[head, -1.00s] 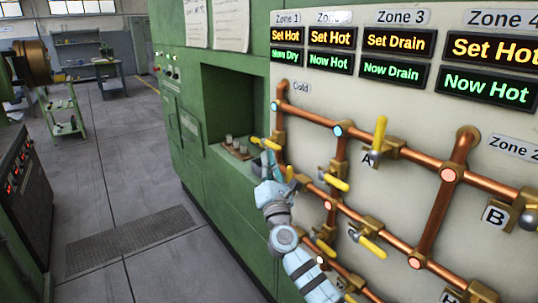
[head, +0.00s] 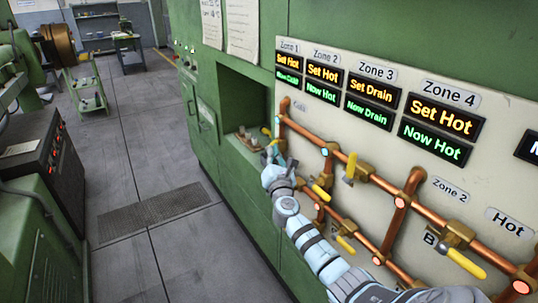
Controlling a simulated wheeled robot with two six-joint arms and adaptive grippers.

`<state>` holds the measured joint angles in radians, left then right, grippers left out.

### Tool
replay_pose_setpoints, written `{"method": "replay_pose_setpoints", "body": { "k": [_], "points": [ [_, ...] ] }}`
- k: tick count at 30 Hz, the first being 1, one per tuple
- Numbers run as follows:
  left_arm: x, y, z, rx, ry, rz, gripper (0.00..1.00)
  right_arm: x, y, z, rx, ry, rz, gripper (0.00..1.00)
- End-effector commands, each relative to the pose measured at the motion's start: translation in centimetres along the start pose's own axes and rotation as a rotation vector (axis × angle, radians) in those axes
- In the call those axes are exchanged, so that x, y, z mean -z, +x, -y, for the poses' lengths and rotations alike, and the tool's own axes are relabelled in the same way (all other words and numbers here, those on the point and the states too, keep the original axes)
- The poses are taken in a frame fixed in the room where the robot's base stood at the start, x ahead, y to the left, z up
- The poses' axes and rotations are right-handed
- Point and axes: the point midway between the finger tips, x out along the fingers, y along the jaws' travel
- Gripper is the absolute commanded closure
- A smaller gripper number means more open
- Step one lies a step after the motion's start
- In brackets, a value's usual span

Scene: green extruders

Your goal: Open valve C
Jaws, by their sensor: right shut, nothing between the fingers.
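My right gripper (head: 273,154), pale blue, is shut and empty at the left end of the pipe panel. It is close to a small valve with a yellow handle (head: 266,131) on the left vertical copper pipe; I cannot tell whether they touch. No letter C is readable, so I cannot tell which valve is C. Another yellow handle (head: 350,166) stands nearly upright on the upper pipe. The valve by the letter B has a yellow handle (head: 466,263) slanting down right. More yellow handles (head: 321,192) show beside my right arm, which hides part of the lower pipes. My left gripper is out of view.
The sign for Zone 1 (head: 289,60) reads Set Hot above a small green line, seemingly Now Cold. A recess (head: 243,102) in the green cabinet holds small items left of the panel. Grey floor (head: 160,175) is clear to the left; a dark control box (head: 40,160) stands there.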

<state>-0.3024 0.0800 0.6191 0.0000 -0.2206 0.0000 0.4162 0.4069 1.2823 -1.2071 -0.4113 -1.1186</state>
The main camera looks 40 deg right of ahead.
Motion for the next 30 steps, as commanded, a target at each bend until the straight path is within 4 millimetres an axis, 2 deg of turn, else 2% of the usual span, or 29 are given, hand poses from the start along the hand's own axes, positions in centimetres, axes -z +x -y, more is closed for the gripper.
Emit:
{"method": "replay_pose_setpoints", "body": {
  "k": [12, 30],
  "points": [
    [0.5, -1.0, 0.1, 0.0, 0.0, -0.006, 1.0, -1.3, 1.4, -1.5, -0.003, 0.002, -0.001, 1.0],
    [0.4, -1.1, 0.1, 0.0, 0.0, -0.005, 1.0, -1.7, 2.1, -1.8, 0.0, 0.0, 0.0, 1.0]
  ]
}}
